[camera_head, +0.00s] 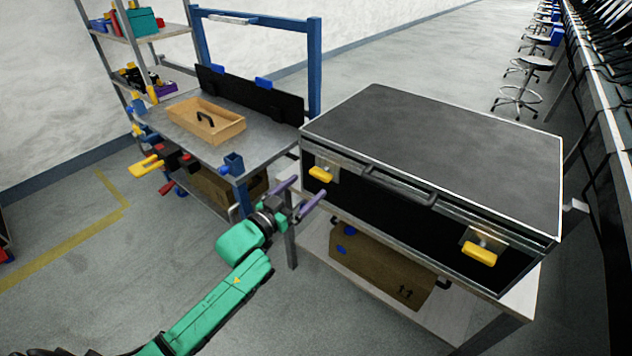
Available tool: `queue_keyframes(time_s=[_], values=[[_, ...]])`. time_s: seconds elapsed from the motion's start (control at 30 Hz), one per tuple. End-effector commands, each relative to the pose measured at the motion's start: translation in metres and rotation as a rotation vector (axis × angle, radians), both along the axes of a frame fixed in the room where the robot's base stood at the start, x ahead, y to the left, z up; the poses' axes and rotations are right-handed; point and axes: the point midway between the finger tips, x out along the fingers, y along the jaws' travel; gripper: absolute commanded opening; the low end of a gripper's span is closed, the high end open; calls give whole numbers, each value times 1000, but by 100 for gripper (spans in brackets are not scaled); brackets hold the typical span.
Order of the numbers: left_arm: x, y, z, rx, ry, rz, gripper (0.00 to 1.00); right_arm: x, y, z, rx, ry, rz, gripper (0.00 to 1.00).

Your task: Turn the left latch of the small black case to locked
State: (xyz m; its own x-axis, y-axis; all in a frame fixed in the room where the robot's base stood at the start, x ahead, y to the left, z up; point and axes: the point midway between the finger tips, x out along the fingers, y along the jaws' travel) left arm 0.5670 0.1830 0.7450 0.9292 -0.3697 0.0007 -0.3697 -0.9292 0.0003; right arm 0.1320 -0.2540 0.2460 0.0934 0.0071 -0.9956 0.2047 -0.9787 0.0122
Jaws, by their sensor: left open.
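The black case (430,150) stands shut on a light table at the right, its front facing me. Its left latch (321,174) has a yellow handle on a metal plate, lying roughly level. Its right latch (479,253) is also yellow. A dark carry handle (398,187) sits between them. My left gripper (301,196) is at the end of my green arm, just left of and below the left latch. Its two purple fingers are apart, with nothing between them. It appears clear of the latch, though the depth gap is hard to judge. My right gripper is out of view.
A workbench (262,150) with a wooden tray (206,121) and blue posts stands left of the case. A cardboard box (380,267) sits on the shelf under the case. A shelf rack (150,35) is at the back left. Floor at the front left is clear.

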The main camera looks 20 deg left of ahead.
Motion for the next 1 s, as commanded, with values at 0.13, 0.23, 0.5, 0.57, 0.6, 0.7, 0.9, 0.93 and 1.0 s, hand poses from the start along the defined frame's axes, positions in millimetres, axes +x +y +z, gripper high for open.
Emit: queue_keyframes(time_s=[0.13, 0.23, 0.5, 0.57, 0.6, 0.7, 0.9, 0.93, 1.0], values=[[30, -11, -1, 1, -1, 1, 100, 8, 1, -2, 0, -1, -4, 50], [42, -16, -1, 0, 0, 1, 100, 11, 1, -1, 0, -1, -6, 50], [46, -18, -1, 2, 1, 0, 100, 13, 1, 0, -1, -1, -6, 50], [46, -18, -1, 2, 1, 0, 85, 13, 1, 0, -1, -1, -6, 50], [46, -18, -1, 2, 1, 1, 69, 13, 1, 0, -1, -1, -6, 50], [46, -18, -1, 2, 1, 1, 31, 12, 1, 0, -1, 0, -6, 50], [45, -18, -1, 8, -1, 1, 24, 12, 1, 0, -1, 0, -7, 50], [45, -18, -1, 12, -3, 1, 24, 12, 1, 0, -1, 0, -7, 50], [45, -18, -1, 25, -9, 1, 24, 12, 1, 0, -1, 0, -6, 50]])
